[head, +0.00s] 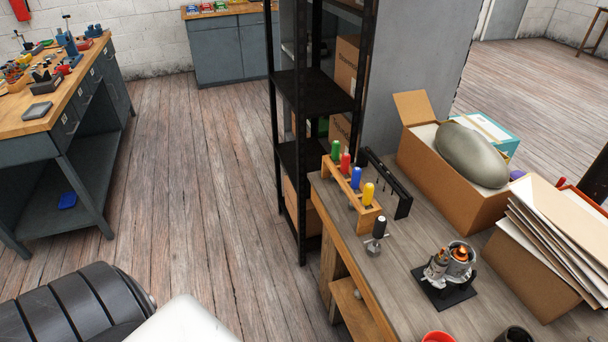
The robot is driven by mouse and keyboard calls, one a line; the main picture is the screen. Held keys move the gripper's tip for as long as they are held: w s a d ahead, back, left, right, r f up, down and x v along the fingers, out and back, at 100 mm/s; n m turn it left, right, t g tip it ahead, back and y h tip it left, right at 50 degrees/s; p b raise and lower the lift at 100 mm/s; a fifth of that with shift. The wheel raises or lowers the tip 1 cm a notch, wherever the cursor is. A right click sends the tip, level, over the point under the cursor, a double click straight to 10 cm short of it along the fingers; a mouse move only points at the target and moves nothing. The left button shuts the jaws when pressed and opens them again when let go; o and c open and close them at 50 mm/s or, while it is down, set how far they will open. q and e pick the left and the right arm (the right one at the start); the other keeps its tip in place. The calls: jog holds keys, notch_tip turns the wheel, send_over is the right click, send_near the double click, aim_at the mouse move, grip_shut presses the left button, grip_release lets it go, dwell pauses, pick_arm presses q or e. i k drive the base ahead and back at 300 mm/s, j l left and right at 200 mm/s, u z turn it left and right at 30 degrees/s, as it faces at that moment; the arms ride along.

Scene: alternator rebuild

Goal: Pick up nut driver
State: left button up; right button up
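A wooden rack (352,196) stands at the left edge of the right-hand workbench. It holds upright tools with a green handle (336,150), a red handle (346,162), a blue handle (356,178) and a yellow handle (368,194). A black-handled tool (379,228) stands just in front of the rack with a grey metal piece at its base. I cannot tell which of these is the nut driver, as the shafts and tips are hidden or too small. Neither of my grippers is in view; only parts of my own body show at the lower left.
A black rail (385,180) stands behind the rack. An alternator part (450,262) sits on a black mat (446,292). Cardboard boxes (450,182) fill the bench's right side. A red cup (437,337) is at the front. A black shelf (312,90) stands behind. Wood floor is clear leftward.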

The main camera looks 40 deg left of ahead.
aim_at(369, 189)
jog(key=u, duration=0.7)
jog(key=i+j, duration=0.1)
jog(key=k+j+u, duration=0.05)
jog(key=j, duration=0.05)
